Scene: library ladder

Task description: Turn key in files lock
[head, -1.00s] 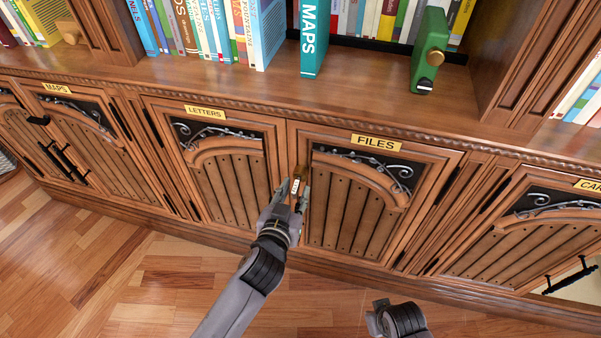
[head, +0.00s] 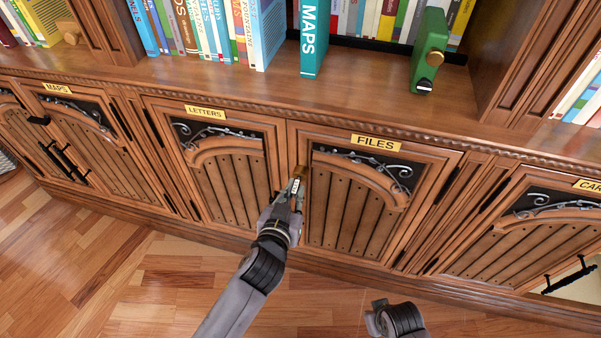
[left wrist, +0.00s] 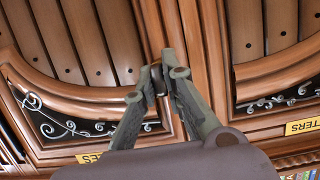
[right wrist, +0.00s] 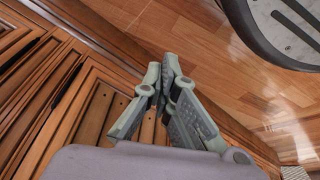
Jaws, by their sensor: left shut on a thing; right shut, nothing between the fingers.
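The files door (head: 345,205) is shut, with a yellow FILES label (head: 376,142) above it. My left gripper (head: 296,190) is at the door's left edge, shut on the key (head: 301,171). The key looks small and brown-gold, with a small white tag (head: 295,186) by the fingers. In the left wrist view, the fingers (left wrist: 157,78) close around a dark piece against the door frame. The lock is hidden behind the key and fingers; I cannot tell how deep the key sits. My right gripper (right wrist: 162,88) is shut and empty in the right wrist view.
The letters door (head: 225,185) is shut to the left. A shelf ledge (head: 360,85) juts out above, holding a teal MAPS book (head: 314,40) and a green object (head: 429,50). The wooden floor (head: 150,285) in front is clear.

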